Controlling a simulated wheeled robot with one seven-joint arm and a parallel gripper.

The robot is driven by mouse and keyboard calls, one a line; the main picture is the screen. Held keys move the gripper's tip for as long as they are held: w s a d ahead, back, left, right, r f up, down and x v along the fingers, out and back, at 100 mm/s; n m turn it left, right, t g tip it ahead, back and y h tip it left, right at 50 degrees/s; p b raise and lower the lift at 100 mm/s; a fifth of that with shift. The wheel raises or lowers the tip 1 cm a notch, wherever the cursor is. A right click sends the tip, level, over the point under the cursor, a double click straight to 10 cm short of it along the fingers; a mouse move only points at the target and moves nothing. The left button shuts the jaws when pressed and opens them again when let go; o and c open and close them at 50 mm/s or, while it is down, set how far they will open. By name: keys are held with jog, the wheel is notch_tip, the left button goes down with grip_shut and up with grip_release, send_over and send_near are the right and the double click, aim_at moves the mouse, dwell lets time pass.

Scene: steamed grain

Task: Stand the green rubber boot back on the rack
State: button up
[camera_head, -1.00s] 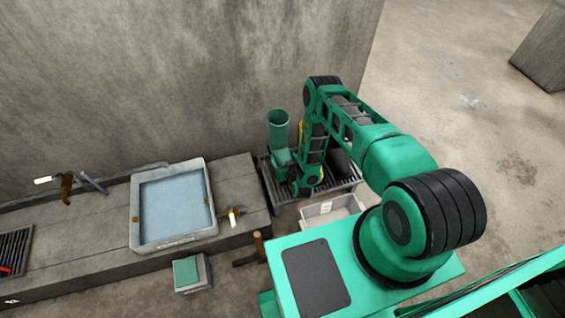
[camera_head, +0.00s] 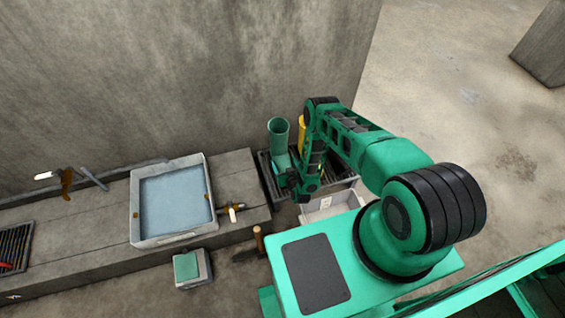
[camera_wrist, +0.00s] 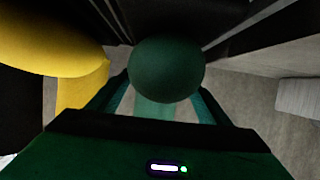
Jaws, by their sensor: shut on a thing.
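The green rubber boot (camera_head: 279,138) stands upright at the rack in the head view, its open shaft up and its foot towards my gripper (camera_head: 294,181). In the wrist view my gripper (camera_wrist: 163,92) is shut on the boot's rounded dark green toe (camera_wrist: 166,66). The rack (camera_head: 267,180) is a dark slatted tray by the wall's foot, and the boot is over its left part. I cannot tell whether the sole touches the slats. My arm hides much of the rack.
A yellow boot (camera_head: 301,130) stands close right of the green one; its yellow surface (camera_wrist: 48,45) fills the wrist view's upper left. A pale grey bin (camera_head: 322,208) sits in front of the rack. A stone ledge (camera_head: 232,180) with a water basin (camera_head: 135,210) lies to the left.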

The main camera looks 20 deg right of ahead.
jog(key=shift+f, duration=0.25)
jog(key=shift+f, duration=0.5)
dwell(0.5)
jog(key=o, duration=1.8)
jog(key=v, duration=1)
jog(key=shift+s, duration=0.35)
jog(key=shift+s, duration=0.1)
